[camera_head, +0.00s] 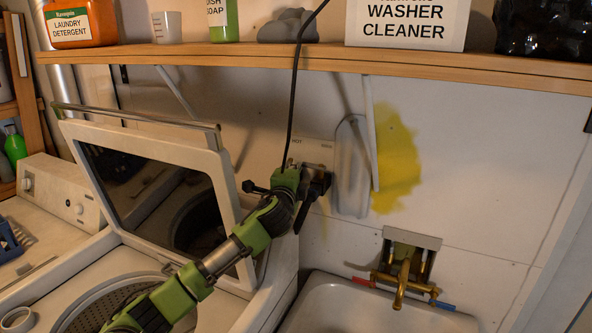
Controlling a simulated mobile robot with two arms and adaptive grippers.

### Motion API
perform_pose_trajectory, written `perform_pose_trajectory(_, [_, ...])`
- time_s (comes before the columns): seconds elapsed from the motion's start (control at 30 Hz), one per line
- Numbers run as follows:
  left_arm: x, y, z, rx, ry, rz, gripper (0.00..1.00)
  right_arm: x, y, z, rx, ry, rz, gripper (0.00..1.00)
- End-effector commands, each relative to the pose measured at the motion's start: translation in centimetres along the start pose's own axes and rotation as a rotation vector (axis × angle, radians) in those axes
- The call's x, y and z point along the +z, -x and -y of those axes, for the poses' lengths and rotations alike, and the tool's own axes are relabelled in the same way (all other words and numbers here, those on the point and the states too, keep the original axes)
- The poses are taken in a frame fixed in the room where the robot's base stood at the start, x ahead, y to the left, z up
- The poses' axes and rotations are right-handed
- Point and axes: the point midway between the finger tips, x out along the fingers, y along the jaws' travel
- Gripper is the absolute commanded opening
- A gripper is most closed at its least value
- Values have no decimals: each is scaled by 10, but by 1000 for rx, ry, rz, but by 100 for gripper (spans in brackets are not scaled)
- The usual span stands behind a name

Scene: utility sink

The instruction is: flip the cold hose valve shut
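A pale valve plate (318,150) with small lettering, including "HOT" on its left, is on the wall behind the washer, under the shelf. My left gripper (316,186), black at the end of a green and black arm, is right in front of the plate's lower part. It covers the valve there, so I cannot make out the cold handle or its position. I cannot tell whether the fingers touch it or how far apart they are. My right gripper is not in view.
The washer's open lid (213,150) stands left of the arm. A wooden shelf (330,60) runs above, with a black cord (294,95) hanging down. A grey ironing-board-like shape (351,168) is just right of the gripper. A brass faucet (403,278) and sink (345,308) are lower right.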

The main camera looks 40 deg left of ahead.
Motion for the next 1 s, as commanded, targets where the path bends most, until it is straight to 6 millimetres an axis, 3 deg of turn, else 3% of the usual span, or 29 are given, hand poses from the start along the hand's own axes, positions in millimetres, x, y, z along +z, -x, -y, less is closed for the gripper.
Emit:
perform_pose_trajectory(0.03, [2,0,21,-23,2,0,0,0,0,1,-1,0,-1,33])
perform_pose_trajectory(0.1, [2,0,36,-27,4,0,0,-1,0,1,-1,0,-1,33])
perform_pose_trajectory(0.4, [1,2,86,-20,2,-1,0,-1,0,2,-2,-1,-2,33])
perform_pose_trajectory(0.6, [0,2,98,-15,1,-2,0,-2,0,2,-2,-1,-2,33])
perform_pose_trajectory(1.0, [0,2,97,-13,1,-2,0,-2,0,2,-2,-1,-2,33])
